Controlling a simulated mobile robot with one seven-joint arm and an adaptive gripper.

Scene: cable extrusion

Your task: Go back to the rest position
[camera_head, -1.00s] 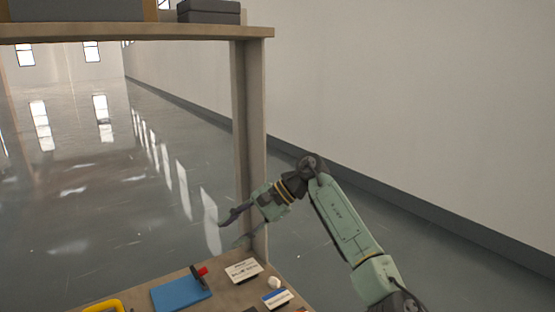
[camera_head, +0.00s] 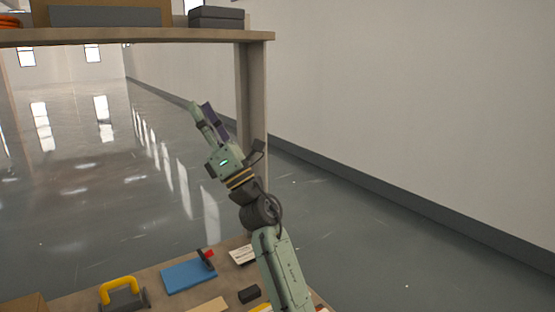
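My gripper (camera_head: 226,127) is at the end of my green arm (camera_head: 283,268), raised above the table and pointing up and to the left. One long green finger with a dark purple pad stands out at its left, and a shorter-looking dark part shows apart at its right. The fingers look spread, and nothing shows between them. My gripper overlaps the view of the floor, left of the shelf post (camera_head: 252,110), and touches nothing that I can see.
Below is a wooden table (camera_head: 75,302) with a blue pad (camera_head: 187,276), a small red-tipped tool (camera_head: 206,257), a yellow-handled item (camera_head: 120,288), a white card (camera_head: 242,254) and a black block (camera_head: 249,295). A shelf (camera_head: 130,36) with boxes spans above. The right side is free up to the wall.

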